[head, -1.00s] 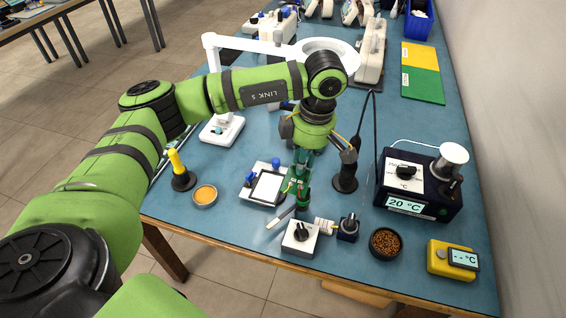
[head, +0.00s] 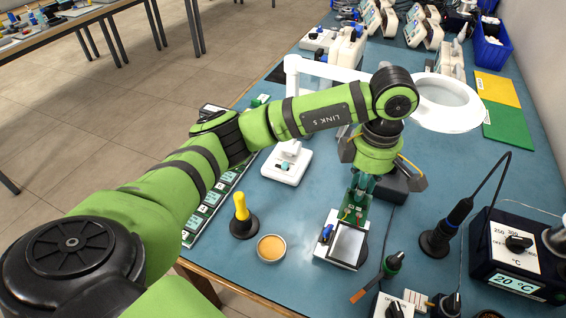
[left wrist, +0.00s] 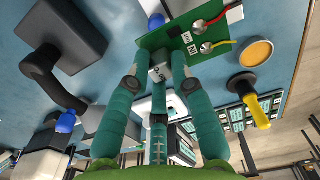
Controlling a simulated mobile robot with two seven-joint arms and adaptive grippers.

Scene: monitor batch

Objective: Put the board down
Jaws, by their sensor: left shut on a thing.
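My left gripper (head: 360,188) is shut on a small green board (head: 354,208). In the left wrist view the board (left wrist: 190,40), with red and yellow wires, is pinched at its edge by the teal fingers (left wrist: 162,72). In the head view the board overlaps the back edge of a white fixture (head: 348,243) with a black frame and blue knob; its height above it is hard to tell. A long rack (head: 212,212) holding several green boards lies along the table's left edge, partly behind my arm. My right gripper is not in view.
A yellow-handled tool in a black stand (head: 242,218) and an orange-filled tin (head: 271,248) stand left of the fixture. A white lamp ring (head: 446,103) is behind.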

